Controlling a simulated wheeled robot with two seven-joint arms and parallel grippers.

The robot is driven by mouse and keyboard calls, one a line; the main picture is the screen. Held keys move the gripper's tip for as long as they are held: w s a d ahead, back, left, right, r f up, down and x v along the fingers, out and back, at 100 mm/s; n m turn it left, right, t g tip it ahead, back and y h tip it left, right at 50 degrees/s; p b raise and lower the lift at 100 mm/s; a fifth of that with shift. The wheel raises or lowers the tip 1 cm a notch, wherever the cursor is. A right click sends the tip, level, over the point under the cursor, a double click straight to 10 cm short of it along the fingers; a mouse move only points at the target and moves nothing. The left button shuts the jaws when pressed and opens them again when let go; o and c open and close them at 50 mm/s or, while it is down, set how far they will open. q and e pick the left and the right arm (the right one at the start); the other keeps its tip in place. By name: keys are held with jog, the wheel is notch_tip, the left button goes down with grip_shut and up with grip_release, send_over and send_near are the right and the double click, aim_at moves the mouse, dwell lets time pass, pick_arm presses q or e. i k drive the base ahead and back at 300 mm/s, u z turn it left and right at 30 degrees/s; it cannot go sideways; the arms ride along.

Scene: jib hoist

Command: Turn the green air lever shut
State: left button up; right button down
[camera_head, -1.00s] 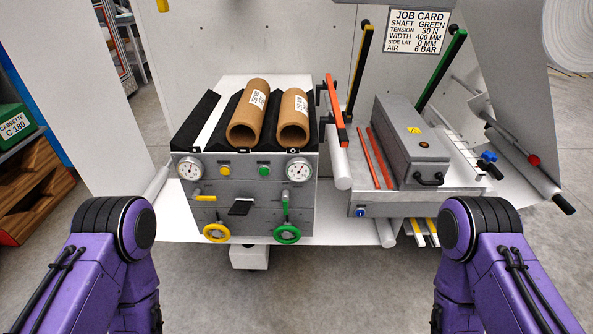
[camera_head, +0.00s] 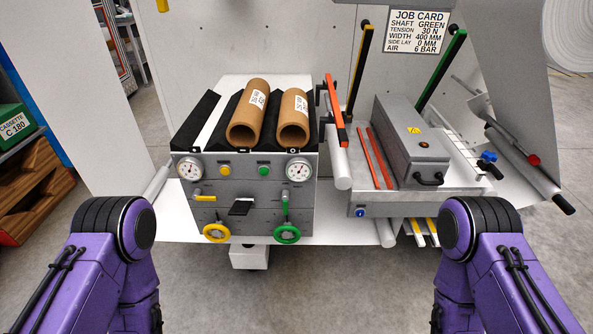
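The green air lever (camera_head: 285,209) is on the right side of the grey control panel (camera_head: 225,180). It points up and down, between a gauge (camera_head: 299,169) above and a green handwheel (camera_head: 287,234) below. A yellow lever (camera_head: 204,198) on the panel's left side lies level, above a yellow handwheel (camera_head: 216,233). A black handle (camera_head: 240,207) sticks out between the two levers. Only my purple arm links show at the lower left and lower right. Neither gripper is in view.
Two brown cores (camera_head: 249,114) lie on black supports above the panel. A grey metal box (camera_head: 411,142) and a white roller (camera_head: 340,165) stand right of the panel. A job card (camera_head: 417,31) hangs on the back wall. Open floor lies in front.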

aim_at(284, 198)
jog(key=k, duration=0.5)
jog(key=z, duration=1.45)
jog(key=i, duration=0.85)
jog(key=u, duration=1.45)
